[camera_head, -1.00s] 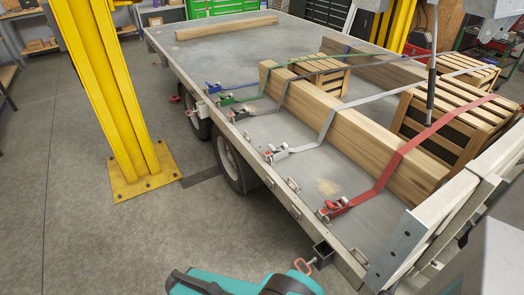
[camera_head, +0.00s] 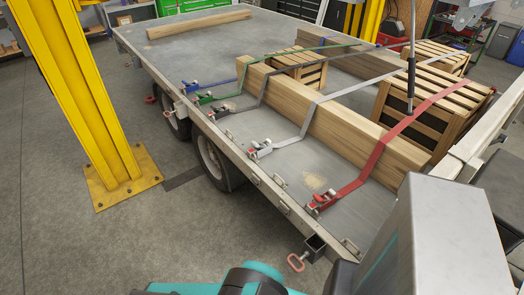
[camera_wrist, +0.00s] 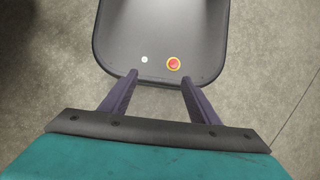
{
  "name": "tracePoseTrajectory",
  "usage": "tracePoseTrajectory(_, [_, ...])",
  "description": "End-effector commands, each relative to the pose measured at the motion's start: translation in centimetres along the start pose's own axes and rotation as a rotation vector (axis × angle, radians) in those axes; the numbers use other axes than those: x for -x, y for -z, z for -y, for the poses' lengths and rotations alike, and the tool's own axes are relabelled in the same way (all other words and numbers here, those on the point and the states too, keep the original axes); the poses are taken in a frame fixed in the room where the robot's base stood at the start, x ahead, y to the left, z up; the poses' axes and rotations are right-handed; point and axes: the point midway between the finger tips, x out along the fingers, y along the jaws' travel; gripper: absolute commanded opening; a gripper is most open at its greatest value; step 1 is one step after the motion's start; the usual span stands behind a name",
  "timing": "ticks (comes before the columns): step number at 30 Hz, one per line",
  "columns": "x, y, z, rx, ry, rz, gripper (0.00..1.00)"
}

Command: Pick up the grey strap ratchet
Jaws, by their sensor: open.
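A light grey strap ratchet (camera_head: 260,149) sits on the near side edge of the trailer bed (camera_head: 290,165), at the lower end of a light grey strap (camera_head: 312,118). A darker grey strap's ratchet (camera_head: 224,108) sits farther back along the same edge. My gripper (camera_wrist: 160,80) shows in the wrist view with its two dark fingers spread apart and nothing between them. Below it are a black body part of mine with a red button and the grey floor. No ratchet shows in the wrist view. I cannot make out my fingers in the head view.
Red (camera_head: 322,202), green (camera_head: 205,97) and blue (camera_head: 193,84) strap ratchets share the edge. Straps cross a long wooden beam (camera_head: 330,125) and slatted crates (camera_head: 440,85). A yellow post (camera_head: 85,100) stands left on open floor. A pink-red handle (camera_head: 297,262) juts from the trailer.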

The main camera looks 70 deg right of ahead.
Motion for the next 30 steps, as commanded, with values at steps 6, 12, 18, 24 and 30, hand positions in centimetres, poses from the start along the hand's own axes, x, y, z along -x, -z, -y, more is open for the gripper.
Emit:
tracePoseTrajectory(6, [1.4, 2.6, -1.7, 0.052, 0.005, -0.033, 0.58])
tracePoseTrajectory(12, [4.5, 6.8, -6.1, 0.147, 0.006, -0.094, 0.58])
tracePoseTrajectory(18, [8.4, 10.5, -12.5, 0.259, -0.015, -0.16, 0.58])
tracePoseTrajectory(24, [12.4, 12.8, -20.1, 0.363, -0.055, -0.213, 0.58])
tracePoseTrajectory(30, [16.4, 13.4, -28.7, 0.459, -0.111, -0.25, 0.58])
